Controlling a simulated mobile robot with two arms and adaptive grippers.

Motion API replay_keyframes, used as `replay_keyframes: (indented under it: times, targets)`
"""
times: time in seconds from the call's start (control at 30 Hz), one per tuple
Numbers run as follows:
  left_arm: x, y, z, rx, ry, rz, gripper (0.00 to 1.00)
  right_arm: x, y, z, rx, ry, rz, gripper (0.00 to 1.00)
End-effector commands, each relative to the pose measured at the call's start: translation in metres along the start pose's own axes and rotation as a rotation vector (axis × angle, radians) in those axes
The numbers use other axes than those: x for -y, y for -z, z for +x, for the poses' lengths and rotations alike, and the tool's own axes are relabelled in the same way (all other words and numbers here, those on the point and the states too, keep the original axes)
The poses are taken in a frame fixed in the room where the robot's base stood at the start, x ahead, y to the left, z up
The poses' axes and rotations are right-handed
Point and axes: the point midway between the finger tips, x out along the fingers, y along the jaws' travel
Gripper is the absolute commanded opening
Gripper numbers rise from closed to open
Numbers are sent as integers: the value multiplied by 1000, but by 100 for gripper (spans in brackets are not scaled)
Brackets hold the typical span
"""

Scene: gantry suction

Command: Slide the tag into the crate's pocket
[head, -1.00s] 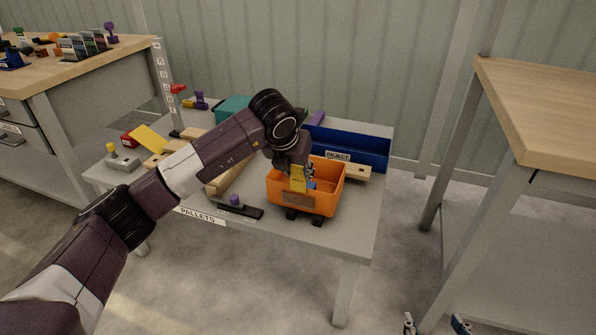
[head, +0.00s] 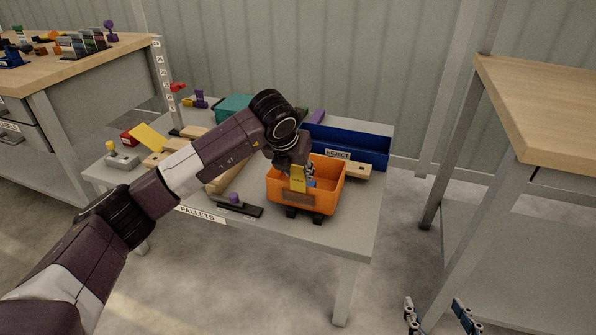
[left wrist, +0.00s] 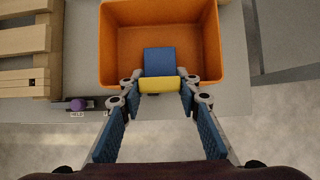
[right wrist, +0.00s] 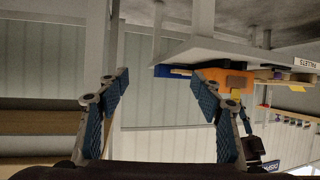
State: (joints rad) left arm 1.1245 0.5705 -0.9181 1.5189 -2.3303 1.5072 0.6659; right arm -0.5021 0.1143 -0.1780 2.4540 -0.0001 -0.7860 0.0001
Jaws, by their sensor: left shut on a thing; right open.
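The yellow tag (head: 298,181) is upright at the front wall of the orange crate (head: 330,200). My left gripper (head: 301,168) is shut on it; the left wrist view shows the tag (left wrist: 158,84) between the fingertips, at the crate's near rim (left wrist: 110,55). A dull brownish plate, seemingly the pocket (head: 297,198), is on the crate's front, just under the tag. I cannot tell whether the tag's lower edge is inside it. My right gripper (head: 437,318) is open and empty, low at the bottom right, away from the crate.
A blue block (left wrist: 160,62) lies inside the crate. The blue REJECT bin (head: 355,146) stands behind the crate. A black piece with a purple knob (head: 238,205) lies left of it, near the table's front edge. A wooden-topped table (head: 550,100) stands at right.

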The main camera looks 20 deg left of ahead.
Motion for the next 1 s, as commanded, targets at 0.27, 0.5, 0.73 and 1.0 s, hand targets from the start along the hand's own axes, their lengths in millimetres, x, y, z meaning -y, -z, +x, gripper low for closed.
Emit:
replay_keyframes:
  times: [0.27, 0.5, 0.73, 1.0]
  targets:
    - [0, 1, 2, 0, 0, 0, 18, 1, 6, 1, -29, 2, 1, 60]
    - [0, 2, 3, 0, 0, 0, 18, 2, 12, 1, -55, 3, 2, 60]
    - [0, 3, 5, 0, 0, 0, 18, 3, 17, 1, -80, 5, 3, 60]
    - [0, 4, 6, 0, 0, 0, 18, 3, 24, 2, -109, 6, 2, 60]
